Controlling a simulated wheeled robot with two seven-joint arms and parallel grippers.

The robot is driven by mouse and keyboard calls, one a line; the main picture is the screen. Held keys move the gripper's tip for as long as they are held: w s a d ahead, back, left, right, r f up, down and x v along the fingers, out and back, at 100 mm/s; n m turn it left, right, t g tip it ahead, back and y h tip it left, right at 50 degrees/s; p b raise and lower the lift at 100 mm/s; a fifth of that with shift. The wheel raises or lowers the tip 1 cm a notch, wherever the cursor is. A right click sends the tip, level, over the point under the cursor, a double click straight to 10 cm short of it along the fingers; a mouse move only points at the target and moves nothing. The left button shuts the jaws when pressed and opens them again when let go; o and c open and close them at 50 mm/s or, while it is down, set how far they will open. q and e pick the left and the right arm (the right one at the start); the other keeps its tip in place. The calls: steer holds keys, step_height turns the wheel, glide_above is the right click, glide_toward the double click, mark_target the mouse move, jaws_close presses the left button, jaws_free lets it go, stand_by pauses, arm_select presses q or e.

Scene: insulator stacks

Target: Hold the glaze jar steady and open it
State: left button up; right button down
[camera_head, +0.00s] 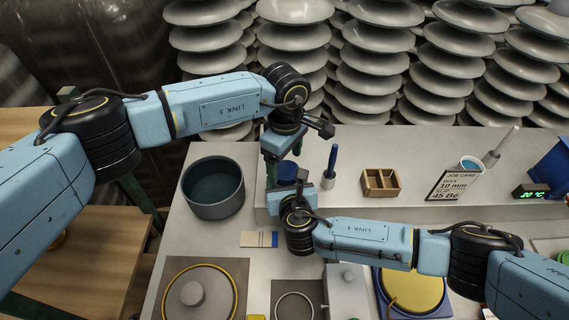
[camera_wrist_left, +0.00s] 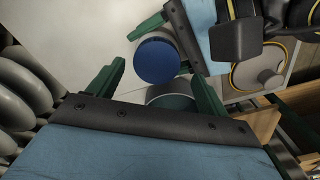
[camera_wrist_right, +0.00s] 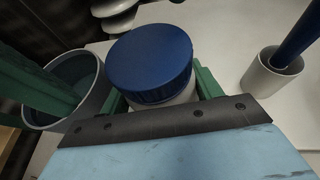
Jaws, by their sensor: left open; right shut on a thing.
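The glaze jar has a ribbed blue lid (camera_wrist_right: 150,62) and a pale body (camera_wrist_right: 180,98). In the head view the lid (camera_head: 287,171) shows between my two grippers. My right gripper (camera_wrist_right: 160,95) is shut on the jar's body below the lid, its green fingers on either side. My left gripper (camera_wrist_left: 160,75) is open; its green fingers stand apart, with the blue lid (camera_wrist_left: 157,60) beyond and between them, not gripped. In the head view my left gripper (camera_head: 272,160) is just above and left of the jar, partly hidden by its own wrist.
A grey pot (camera_head: 213,188) stands left of the jar. A small cup with a blue-handled tool (camera_head: 330,165), a wooden box (camera_head: 380,183) and a job card (camera_head: 452,186) stand on the raised shelf. Insulator stacks (camera_head: 380,60) line the back.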

arm_select(q)
steer(key=shift+r, duration=0.95)
steer(key=shift+c, duration=0.4)
step_height(320, 180, up, 3)
steer(key=shift+w+d+r+m, duration=0.1)
steer(key=shift+w+d+m, duration=0.05)
steer(key=shift+m, duration=0.95)
steer(key=shift+f, duration=3.9)
steer(key=c, duration=1)
steer(key=shift+w+r+n, duration=0.1)
steer(key=shift+n, duration=1.6)
steer(key=o, duration=1.1)
